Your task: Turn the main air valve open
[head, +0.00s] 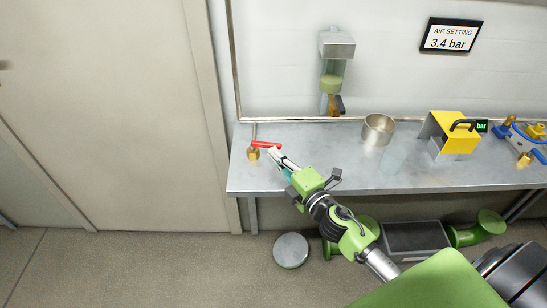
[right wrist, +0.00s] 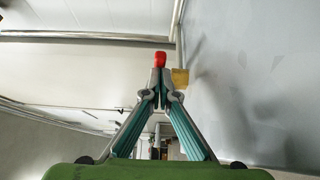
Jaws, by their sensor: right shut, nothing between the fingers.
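The main air valve is a brass body (head: 253,153) with a red lever handle (head: 266,145), at the left end of the grey bench. In the head view the handle points right from the brass body. My right gripper (head: 273,152) is shut and empty, its fingertips right by the handle. In the right wrist view the red handle end (right wrist: 160,58) shows just beyond the closed fingertips (right wrist: 159,72), and part of the brass body (right wrist: 180,77) shows to their right. I cannot tell whether the fingertips touch the handle. My left gripper is not in view.
The bench (head: 330,165) also holds a metal cup (head: 378,129), a yellow device (head: 455,132) and blue and brass fittings (head: 525,140). A dispenser-like unit (head: 336,60) hangs on the wall beside a "3.4 bar" sign (head: 450,36). A round grey disc (head: 291,250) is on the floor.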

